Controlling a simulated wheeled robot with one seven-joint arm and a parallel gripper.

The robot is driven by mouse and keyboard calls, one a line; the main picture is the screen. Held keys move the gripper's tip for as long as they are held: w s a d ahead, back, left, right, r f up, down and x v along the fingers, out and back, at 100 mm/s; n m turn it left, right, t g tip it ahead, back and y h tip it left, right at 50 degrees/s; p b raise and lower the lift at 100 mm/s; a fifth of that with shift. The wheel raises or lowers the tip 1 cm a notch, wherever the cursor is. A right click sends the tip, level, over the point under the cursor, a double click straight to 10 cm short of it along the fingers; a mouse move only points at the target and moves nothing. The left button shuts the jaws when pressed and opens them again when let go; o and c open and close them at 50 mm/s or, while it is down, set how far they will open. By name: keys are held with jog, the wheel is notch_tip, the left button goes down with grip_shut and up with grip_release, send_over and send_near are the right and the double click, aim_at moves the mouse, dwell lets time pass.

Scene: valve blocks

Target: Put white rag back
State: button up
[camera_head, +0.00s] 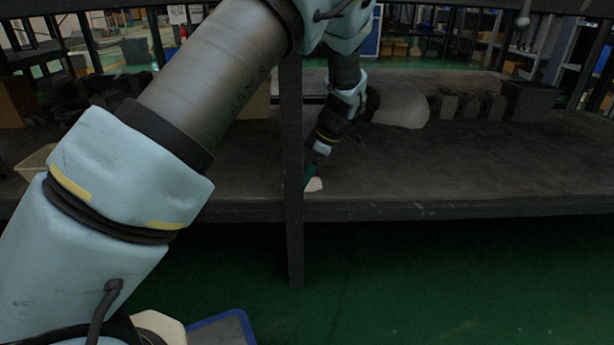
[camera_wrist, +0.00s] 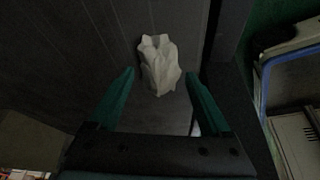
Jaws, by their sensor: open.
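The white rag (camera_wrist: 160,65) lies crumpled on the dark shelf top (camera_wrist: 112,30) in the wrist view, between and slightly beyond my fingertips. My gripper (camera_wrist: 160,74) has its two green fingers spread apart, with the rag not clamped. In the head view, my gripper (camera_head: 310,173) points down at the front edge of the dark shelf (camera_head: 470,165), just right of the post. A small pale patch of the rag (camera_head: 315,185) shows beside its fingertips; the rest of the rag is hidden there.
A dark upright post (camera_head: 291,150) stands close left of my gripper. A pale crumpled bundle (camera_head: 402,107) lies farther back, with several dark blocks (camera_head: 470,106) to its right. A beige tray (camera_head: 36,162) shows at the far left. The right part of the shelf front is clear.

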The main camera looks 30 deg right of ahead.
aim_at(315, 180)
jog(key=p+v, duration=0.2)
jog(key=v, duration=0.3)
jog(key=shift+r+p, duration=0.35)
jog(key=shift+p, duration=0.05)
jog(key=s+d+p, duration=0.1)
jog(key=s+d, duration=0.1)
jog(key=s+d+p, duration=0.1)
jog(key=s+d, duration=0.2)
jog(key=s+d+p, duration=0.2)
jog(key=d, duration=0.1)
jog(key=shift+s+d+f, duration=0.15)
jog(key=shift+s+f, duration=0.05)
jog(key=shift+f, duration=0.15)
jog(key=shift+s+d+f, duration=0.1)
jog(key=shift+s+d, duration=0.2)
